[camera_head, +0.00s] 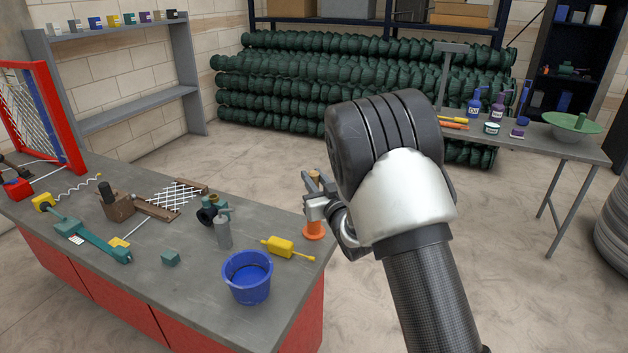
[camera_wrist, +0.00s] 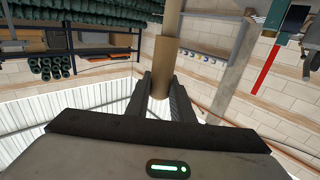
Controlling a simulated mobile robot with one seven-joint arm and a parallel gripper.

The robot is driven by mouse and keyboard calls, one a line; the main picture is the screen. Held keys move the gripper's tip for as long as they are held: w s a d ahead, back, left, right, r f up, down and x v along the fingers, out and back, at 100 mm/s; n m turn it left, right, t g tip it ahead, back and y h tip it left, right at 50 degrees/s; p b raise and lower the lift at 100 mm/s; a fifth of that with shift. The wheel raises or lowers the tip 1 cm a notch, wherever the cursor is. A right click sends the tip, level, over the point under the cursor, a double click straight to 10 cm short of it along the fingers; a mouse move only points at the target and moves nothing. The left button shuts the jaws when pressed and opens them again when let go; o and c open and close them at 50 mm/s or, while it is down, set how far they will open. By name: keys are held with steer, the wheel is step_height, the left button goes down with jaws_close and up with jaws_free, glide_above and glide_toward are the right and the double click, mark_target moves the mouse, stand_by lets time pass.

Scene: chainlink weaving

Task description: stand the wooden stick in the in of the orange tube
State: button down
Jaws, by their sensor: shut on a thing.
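The wooden stick (camera_head: 315,177) is a tan cylinder. My gripper (camera_head: 316,188) is shut on it at the bench's right edge, and its top end shows between the fingers in the head view. In the wrist view the stick (camera_wrist: 164,66) sits between both fingers, with a thinner, paler length beyond the thick brown part. The orange tube (camera_head: 313,230) stands on the bench just below my gripper, with a wide base. My gripper covers the space between stick and tube, so I cannot tell whether the stick's lower end is inside it.
A teal block (camera_head: 171,258) and a wooden frame with mesh (camera_head: 172,197) lie farther left. Open floor lies right of the bench.

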steer(key=shift+f, duration=0.1)
steer(key=c, duration=1.5)
jaws_free()
steer(key=shift+c, duration=0.2)
